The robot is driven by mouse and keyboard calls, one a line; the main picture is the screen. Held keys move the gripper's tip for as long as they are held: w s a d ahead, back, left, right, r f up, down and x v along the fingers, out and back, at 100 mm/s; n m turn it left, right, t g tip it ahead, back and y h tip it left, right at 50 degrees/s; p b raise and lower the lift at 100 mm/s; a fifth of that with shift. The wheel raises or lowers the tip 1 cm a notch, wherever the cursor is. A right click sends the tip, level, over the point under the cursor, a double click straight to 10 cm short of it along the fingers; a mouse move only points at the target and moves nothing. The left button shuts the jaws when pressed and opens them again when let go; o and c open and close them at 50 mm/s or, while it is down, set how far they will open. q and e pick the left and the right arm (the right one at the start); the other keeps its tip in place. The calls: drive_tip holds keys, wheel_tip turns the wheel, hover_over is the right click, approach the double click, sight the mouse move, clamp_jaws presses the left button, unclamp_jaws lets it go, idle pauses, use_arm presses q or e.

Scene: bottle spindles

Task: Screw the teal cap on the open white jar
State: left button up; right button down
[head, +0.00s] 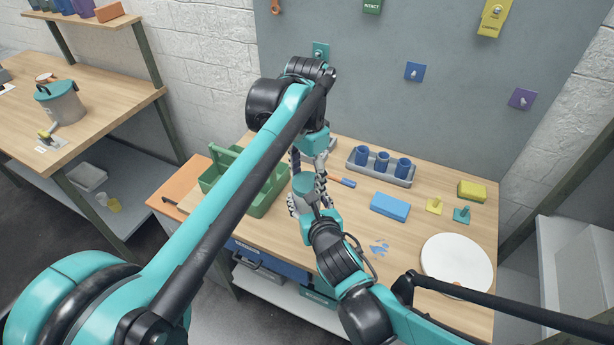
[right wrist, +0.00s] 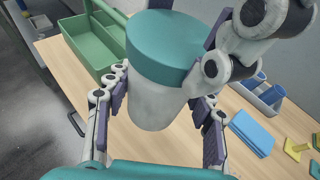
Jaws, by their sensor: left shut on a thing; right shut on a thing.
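The white jar (head: 301,206) is upright between my two grippers near the middle of the table, and it fills the middle of the right wrist view (right wrist: 155,100). The teal cap (right wrist: 172,42) sits on its mouth, looking level; I cannot tell how tightly it is seated. My left gripper (head: 307,176) comes down from above and is shut on the cap. My right gripper (head: 303,203) is shut on the jar body, with fingers on both sides in the right wrist view (right wrist: 160,115). The jar appears to be held above the tabletop.
A green caddy (head: 262,205) stands close at the left. A grey rack (head: 372,175) with blue cups is behind, and a blue box (head: 389,206) is to the right. A round white disc (head: 456,262) lies at the front right. Blue splotches (head: 379,248) mark the table.

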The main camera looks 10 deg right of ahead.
use_arm(q)
drive_tip(key=shift+m, duration=1.2)
drive_tip(key=o, duration=1.3)
drive_tip(key=shift+r, duration=2.25)
drive_tip(key=n, duration=0.2)
drive_tip(key=r+n, duration=0.1)
drive_tip(key=n, duration=0.2)
drive_tip(key=shift+r+n, duration=0.3)
drive_tip(key=n, duration=0.2)
drive_tip(key=r+n, duration=0.1)
drive_tip(key=n, duration=0.1)
drive_tip(key=r+n, duration=0.1)
drive_tip(key=n, duration=0.1)
